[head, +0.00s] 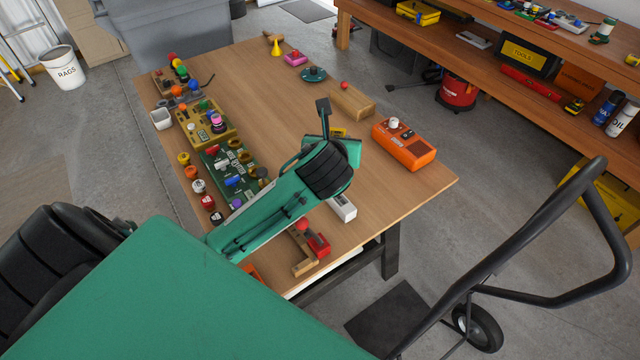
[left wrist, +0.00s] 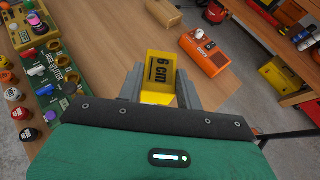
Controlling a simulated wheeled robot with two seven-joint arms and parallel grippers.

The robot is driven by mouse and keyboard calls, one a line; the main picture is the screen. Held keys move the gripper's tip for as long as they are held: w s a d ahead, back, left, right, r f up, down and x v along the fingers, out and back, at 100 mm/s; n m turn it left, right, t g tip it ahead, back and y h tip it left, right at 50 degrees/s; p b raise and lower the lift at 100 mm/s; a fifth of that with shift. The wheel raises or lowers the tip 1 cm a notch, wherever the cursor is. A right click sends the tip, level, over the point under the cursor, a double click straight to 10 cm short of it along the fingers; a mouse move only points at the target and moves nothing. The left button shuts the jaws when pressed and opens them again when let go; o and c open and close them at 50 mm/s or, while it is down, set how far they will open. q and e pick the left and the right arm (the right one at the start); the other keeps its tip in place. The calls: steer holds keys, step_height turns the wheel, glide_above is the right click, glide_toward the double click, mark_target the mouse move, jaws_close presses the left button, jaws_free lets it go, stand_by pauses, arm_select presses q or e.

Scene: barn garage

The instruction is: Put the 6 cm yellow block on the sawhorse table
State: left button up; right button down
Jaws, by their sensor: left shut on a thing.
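The yellow block (left wrist: 162,70), marked "6 cm", is between the two fingers of my left gripper (left wrist: 160,88) in the left wrist view. The left gripper is shut on it. In the head view my left gripper (head: 338,130) is over the right half of the wooden sawhorse table (head: 255,85), and only a small yellow part of the block (head: 339,132) shows behind the wrist. I cannot tell whether the block touches the tabletop. My right gripper is not in view.
An orange box with a white knob (head: 405,145) and a wooden block (head: 352,104) stand close to the gripper. A green board (head: 232,172) and several knobs line the table's left side. A white block (head: 342,207) and a red piece (head: 318,244) sit near the front. A hand truck (head: 500,260) stands right.

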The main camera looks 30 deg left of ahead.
arm_select(q)
steer(key=w+a+n+y+b, duration=0.1)
steer(key=w+a+n+g+y+b, duration=0.1)
steer(key=w+a+n, duration=0.1)
steer(key=shift+a+f+g+y, duration=0.1)
steer(key=shift+a+g+y, duration=0.1)
steer(key=shift+g+y, duration=0.1)
steer(key=a+f+n+g+y+b, duration=0.1)
steer(key=f+n, duration=0.1)
steer(key=f, duration=0.5)
steer(key=a+f+n+g+y+b, duration=0.1)
steer(key=a+f+g+b, duration=0.1)
steer(key=f, duration=0.6)
steer(key=w+a+f+n+g+y+b, duration=0.1)
steer(key=f+n, duration=0.1)
steer(key=f, duration=0.6)
steer(key=shift+a+n+g+y, duration=0.2)
steer(key=shift+n+g+y, duration=0.1)
steer(key=shift+g, duration=0.1)
steer(key=shift+f, duration=0.15)
steer(key=shift+f, duration=0.25)
steer(key=shift+f, duration=0.3)
steer(key=o, duration=1)
steer(key=shift+f, duration=0.1)
steer(key=shift+o, duration=0.2)
